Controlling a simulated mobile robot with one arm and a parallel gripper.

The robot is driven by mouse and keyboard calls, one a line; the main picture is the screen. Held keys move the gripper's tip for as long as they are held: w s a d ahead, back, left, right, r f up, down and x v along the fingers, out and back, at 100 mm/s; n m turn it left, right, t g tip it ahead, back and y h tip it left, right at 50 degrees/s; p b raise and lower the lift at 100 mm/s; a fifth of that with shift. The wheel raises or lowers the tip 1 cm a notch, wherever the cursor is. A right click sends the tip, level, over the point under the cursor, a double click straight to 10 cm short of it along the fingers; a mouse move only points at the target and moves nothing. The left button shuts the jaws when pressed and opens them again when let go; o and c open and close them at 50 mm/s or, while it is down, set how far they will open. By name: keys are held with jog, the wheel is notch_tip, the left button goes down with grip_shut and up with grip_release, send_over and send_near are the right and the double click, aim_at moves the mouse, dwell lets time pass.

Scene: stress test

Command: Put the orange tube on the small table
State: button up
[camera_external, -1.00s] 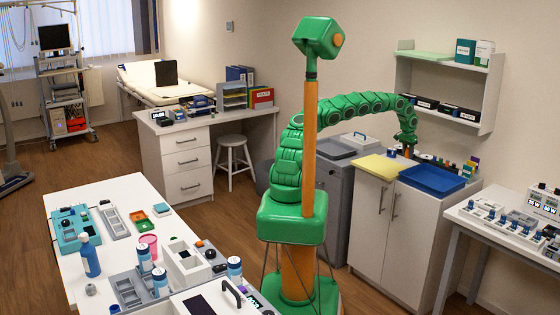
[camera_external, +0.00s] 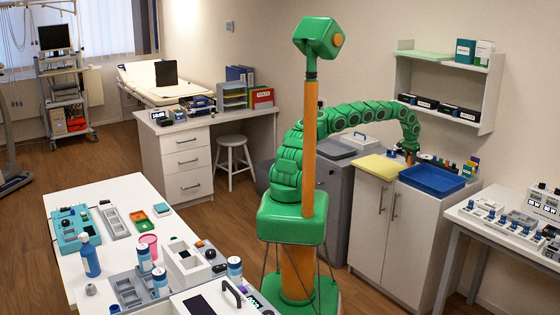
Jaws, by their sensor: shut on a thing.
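My arm arches from its green base over the cabinet against the wall. My gripper (camera_external: 409,157) is at the arm's end, low above the back of the cabinet top, behind the blue tray. It is small and partly lost among the items there. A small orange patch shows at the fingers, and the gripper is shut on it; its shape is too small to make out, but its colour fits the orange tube. I cannot tell whether it touches the cabinet top. A white table (camera_external: 478,222) stands at the right; I cannot tell whether it is the small table.
The blue tray (camera_external: 432,180) and a yellow pad (camera_external: 379,168) lie on the cabinet (camera_external: 375,225). Small bottles and boxes line its back edge. A wall shelf (camera_external: 440,122) hangs above. The right table holds several devices. A long white table (camera_external: 130,185) at left is crowded.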

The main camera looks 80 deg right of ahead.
jog(key=shift+f, duration=1)
jog(key=shift+f, duration=0.15)
jog(key=o, duration=1.1)
notch_tip(320, 180, up, 12)
jog(key=w+a, duration=0.1)
jog(key=shift+w, duration=0.2)
jog(key=shift+a, duration=0.1)
